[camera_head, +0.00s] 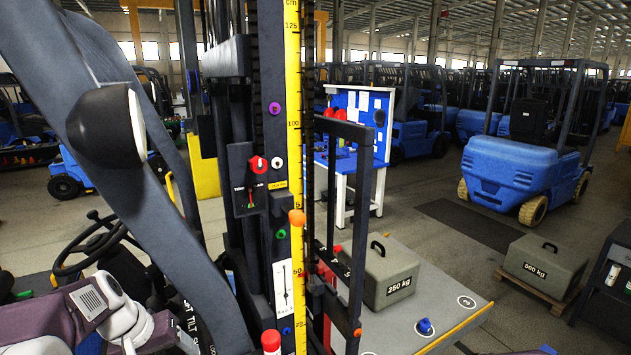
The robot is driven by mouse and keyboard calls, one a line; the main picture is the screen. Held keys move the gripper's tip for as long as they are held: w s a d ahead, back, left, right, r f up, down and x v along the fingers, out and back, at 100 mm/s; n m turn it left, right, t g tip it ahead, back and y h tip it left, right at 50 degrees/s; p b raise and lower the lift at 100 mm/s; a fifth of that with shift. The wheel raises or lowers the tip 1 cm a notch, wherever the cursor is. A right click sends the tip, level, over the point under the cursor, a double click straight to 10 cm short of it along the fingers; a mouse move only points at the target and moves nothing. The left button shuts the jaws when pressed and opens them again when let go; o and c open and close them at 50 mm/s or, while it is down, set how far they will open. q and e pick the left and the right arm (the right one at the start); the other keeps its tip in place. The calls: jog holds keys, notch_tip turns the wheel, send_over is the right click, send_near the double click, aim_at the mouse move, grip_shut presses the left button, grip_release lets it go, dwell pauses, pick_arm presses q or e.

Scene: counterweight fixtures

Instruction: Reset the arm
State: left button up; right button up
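A white and purple jointed part (105,305), which looks like my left arm, shows at the bottom left beside the steering wheel. No gripper fingers show on it. No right arm or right gripper shows. A dark upright mast fixture stands in the middle with a yellow measuring tape (293,130) along it. It carries a red knob (258,164), an orange knob (297,217) and several other coloured knobs. A small white gauge (284,287) sits low on it. A grey 250 kg weight (387,274) rests on the grey platform (435,295) to the right.
A blue knob (425,326) sits on the platform near its front edge. A 500 kg weight (543,267) stands on a pallet at right. A black steering wheel (85,245) is at left. A blue forklift (515,165) and a blue tool board (362,115) are behind. Floor between is clear.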

pick_arm(q)
jog(key=s+d+f+m+g+y, duration=0.15)
jog(key=s+d+f+m, duration=0.25)
jog(key=s+d+f, duration=0.65)
notch_tip(320, 180, down, 18)
jog(key=s+d+g+b, duration=0.1)
jog(key=s+b, duration=0.1)
jog(key=b, duration=1.5)
jog(key=shift+r, duration=0.2)
